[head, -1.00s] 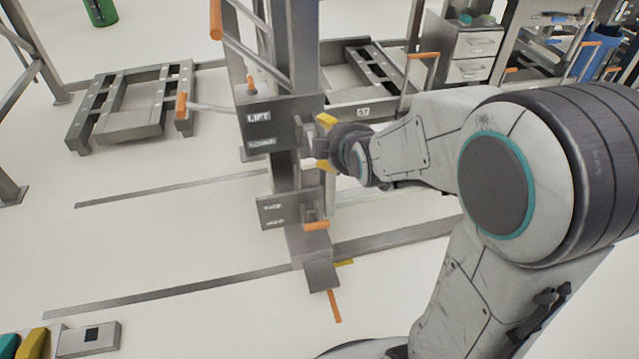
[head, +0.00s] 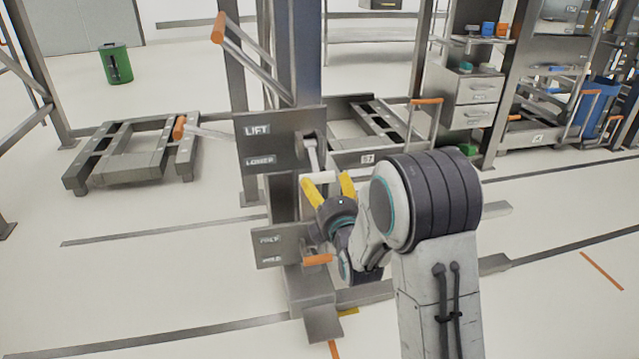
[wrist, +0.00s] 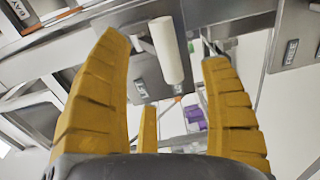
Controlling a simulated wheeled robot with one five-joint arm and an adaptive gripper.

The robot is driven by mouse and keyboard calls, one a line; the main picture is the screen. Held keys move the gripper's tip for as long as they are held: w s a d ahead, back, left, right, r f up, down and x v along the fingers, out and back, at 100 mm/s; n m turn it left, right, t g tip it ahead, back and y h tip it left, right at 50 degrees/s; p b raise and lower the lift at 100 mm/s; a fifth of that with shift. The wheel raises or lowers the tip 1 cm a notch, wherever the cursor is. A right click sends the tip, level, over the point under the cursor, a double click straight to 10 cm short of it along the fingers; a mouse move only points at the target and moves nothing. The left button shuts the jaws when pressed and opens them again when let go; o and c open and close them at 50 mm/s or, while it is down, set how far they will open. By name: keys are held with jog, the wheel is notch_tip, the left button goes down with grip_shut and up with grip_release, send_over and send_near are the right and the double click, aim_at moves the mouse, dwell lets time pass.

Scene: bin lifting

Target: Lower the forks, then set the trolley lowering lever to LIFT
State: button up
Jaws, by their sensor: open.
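The trolley's mast (head: 295,50) carries a grey panel (head: 283,118) marked LIFT above LOWER. A metal lever (head: 311,155) at the panel's right side slopes down to a pale handle (head: 322,177), about level with the panel's lower edge. My gripper (head: 328,186), with yellow fingers, is open and points up just below this handle. In the wrist view, the white handle (wrist: 168,52) shows between and beyond the spread fingers (wrist: 165,70); I cannot tell whether they touch it. I cannot make out the forks for sure.
A lower panel (head: 268,246) has an orange-gripped lever (head: 317,260) close to my gripper. An orange-tipped bar (head: 255,55) slopes across the mast above. A low grey frame (head: 130,165) stands left, and a drawer cabinet (head: 470,100) back right. Floor at right is mostly clear.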

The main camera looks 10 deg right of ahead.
aim_at(320, 177)
jog(key=shift+w+f+b, duration=0.1)
jog(key=shift+w+b, duration=0.5)
jog(key=shift+w, duration=2.85)
